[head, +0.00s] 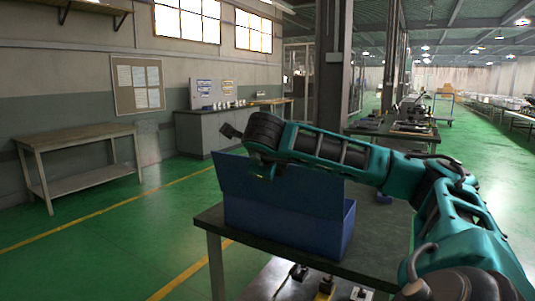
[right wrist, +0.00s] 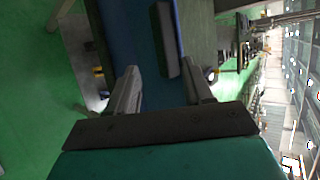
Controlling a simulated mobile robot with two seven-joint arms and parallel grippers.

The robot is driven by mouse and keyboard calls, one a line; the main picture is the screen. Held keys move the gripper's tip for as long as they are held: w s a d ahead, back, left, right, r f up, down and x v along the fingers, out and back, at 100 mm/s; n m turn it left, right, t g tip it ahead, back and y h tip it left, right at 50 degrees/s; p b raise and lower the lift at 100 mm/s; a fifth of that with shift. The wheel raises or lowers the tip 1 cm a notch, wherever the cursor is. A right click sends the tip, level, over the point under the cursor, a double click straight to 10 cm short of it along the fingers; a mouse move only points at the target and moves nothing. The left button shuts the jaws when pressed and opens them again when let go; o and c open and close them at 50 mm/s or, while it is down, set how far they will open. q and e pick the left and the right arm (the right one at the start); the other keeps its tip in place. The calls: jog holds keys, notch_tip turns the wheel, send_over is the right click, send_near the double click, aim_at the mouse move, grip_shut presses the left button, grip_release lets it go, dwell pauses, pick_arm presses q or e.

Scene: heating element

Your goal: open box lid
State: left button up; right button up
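A blue box (head: 285,228) stands on a dark-topped table. A blue panel (head: 238,178), which looks like its lid, stands up tilted above the box body; my arm covers part of its upper edge. My right arm reaches in from the right over the box. My right gripper (head: 231,131) is at the panel's upper left, and I cannot tell from the head view if it touches. In the right wrist view its two fingers (right wrist: 160,67) are apart with nothing clamped. A blue surface (right wrist: 151,95) and a dark grey bar (right wrist: 166,38) lie beyond them. My left gripper is out of view.
Small yellow and black items (head: 325,287) lie low at the bottom. A wooden bench (head: 80,135) stands far left. Green floor (head: 120,235) is open at the left.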

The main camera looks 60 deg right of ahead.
pick_arm(q)
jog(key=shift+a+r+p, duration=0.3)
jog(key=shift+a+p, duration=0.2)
jog(key=shift+p, duration=0.05)
pick_arm(e)
jog(key=v, duration=0.7)
jog(key=shift+a+r, duration=0.15)
jog(key=shift+r, duration=0.3)
